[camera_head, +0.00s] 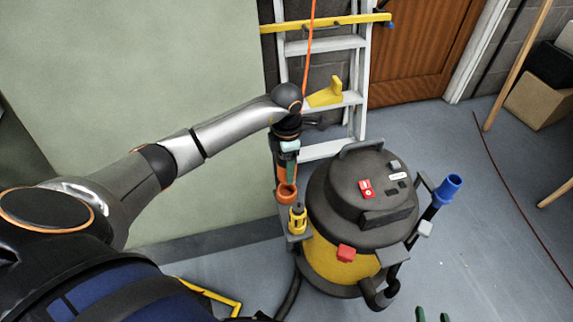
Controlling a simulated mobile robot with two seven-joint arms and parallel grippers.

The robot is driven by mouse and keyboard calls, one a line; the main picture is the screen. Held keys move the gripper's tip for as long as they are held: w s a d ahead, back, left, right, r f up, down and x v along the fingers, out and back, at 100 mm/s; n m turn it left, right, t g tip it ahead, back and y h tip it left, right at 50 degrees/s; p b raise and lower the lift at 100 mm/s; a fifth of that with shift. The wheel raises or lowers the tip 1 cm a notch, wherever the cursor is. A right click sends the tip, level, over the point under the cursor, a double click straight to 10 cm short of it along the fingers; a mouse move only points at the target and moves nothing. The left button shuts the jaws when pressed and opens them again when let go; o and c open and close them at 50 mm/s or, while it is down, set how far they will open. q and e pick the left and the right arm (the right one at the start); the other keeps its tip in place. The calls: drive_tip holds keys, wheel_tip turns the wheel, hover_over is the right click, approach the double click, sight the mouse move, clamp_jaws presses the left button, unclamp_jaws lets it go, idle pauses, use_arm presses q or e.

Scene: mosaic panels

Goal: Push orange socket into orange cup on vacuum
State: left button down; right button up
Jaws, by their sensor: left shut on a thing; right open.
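My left gripper (290,169) points down at the left side of the vacuum (358,192). Its green fingers are shut on an orange part, which I take to be the orange socket (280,173); the fingers hide much of it. Directly below is the round orange cup (286,194) at the vacuum's left edge. Socket and cup overlap in this view, and I cannot tell whether they touch or how deep the socket sits. My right gripper (432,315) shows only as two green fingertips at the bottom edge, apart and empty, right of the vacuum.
A yellow tool (297,220) stands in a holder beside the cup. A blue-topped tube (447,190) rises at the vacuum's right. An orange cord (309,45) hangs before a ladder (322,46) behind. The floor at right is mostly clear (490,240).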

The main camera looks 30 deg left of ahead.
use_arm(q)
drive_tip(key=shift+f+b, duration=0.6)
drive_tip(key=shift+f, duration=0.25)
drive_tip(key=shift+f+b, duration=0.5)
drive_tip(key=shift+f, duration=0.4)
use_arm(e)
drive_tip(key=w+r+n+t+y, duration=0.1)
drive_tip(key=w+r+t, duration=0.1)
drive_tip(key=r, duration=0.5)
drive_tip(key=w+r+n+t+y, duration=0.1)
drive_tip(key=w+r+t, duration=0.1)
drive_tip(key=r+t, duration=0.2)
drive_tip(key=shift+w+r, duration=0.3)
drive_tip(key=shift+r, duration=1.15)
drive_tip(key=shift+s+f, duration=0.1)
use_arm(q)
drive_tip(key=shift+f+b, duration=1.3)
drive_tip(key=shift+f, duration=0.4)
use_arm(e)
drive_tip(key=shift+f, duration=1.2)
use_arm(q)
unclamp_jaws()
